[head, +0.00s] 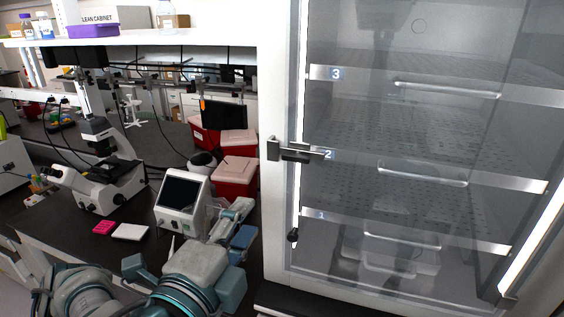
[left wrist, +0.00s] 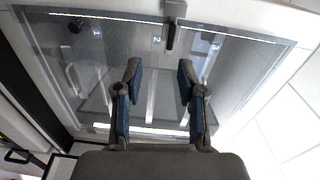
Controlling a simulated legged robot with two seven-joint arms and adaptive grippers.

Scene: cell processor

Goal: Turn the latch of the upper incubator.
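The incubator (head: 282,215) has a large glass door (head: 400,120) with shelves numbered 1 to 3 behind it. Its dark grey latch (head: 295,150) sits on the left edge of the door near shelf 2, its handle lying about level across the frame. The latch also shows in the left wrist view (left wrist: 173,26), at the top, beyond my fingertips. My left gripper (head: 243,222) is left of the door and below the latch, apart from it. In the left wrist view my left gripper (left wrist: 160,72) is open with nothing between its blue-padded fingers. My right gripper is not in view.
A white device with a screen (head: 182,198) stands on the dark bench close behind my left arm. The space before the glass door looks clear.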

